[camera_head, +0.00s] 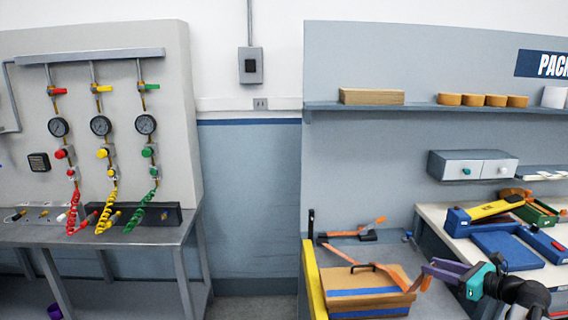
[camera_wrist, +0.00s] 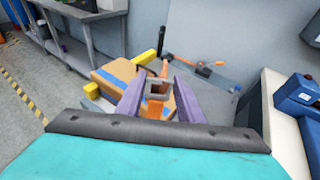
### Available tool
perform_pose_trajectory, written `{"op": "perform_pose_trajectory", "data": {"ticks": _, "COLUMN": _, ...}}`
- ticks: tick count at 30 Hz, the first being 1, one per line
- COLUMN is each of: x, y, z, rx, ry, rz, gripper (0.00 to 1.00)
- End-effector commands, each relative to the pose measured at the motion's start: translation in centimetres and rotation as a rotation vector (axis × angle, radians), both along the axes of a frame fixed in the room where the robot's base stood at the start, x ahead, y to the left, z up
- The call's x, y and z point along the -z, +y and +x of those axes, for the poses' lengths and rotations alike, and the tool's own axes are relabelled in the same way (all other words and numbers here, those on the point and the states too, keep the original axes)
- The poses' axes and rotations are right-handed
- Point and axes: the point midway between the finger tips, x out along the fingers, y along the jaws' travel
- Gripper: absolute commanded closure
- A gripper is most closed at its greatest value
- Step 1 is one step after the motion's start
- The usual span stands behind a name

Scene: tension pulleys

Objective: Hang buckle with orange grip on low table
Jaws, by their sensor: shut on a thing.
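My gripper (camera_head: 428,272) has purple fingers and is at the right side of the cardboard box. In the wrist view my gripper (camera_wrist: 158,92) is shut on an orange piece with a square grey frame, which looks like the buckle with orange grip (camera_wrist: 155,108). The held orange part also shows at the fingertips in the head view (camera_head: 421,283). The low table (camera_head: 440,302) carries the box. A black tool with an orange tip (camera_head: 366,235) lies at the back of that table; it also shows in the wrist view (camera_wrist: 205,70).
A yellow bar (camera_head: 314,283) and black post (camera_head: 311,222) stand at left. The white bench (camera_head: 470,252) at right holds blue trays and tools.

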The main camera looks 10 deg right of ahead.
Motion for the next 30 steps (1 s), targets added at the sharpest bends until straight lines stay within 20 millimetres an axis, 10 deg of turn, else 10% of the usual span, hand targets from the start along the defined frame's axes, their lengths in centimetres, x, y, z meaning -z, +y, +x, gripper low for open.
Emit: {"op": "perform_pose_trajectory", "data": {"ticks": 30, "x": 3.9, "y": 27.5, "z": 7.9, "rx": -0.379, "ry": 0.001, "rz": 0.001, "gripper": 1.00}}
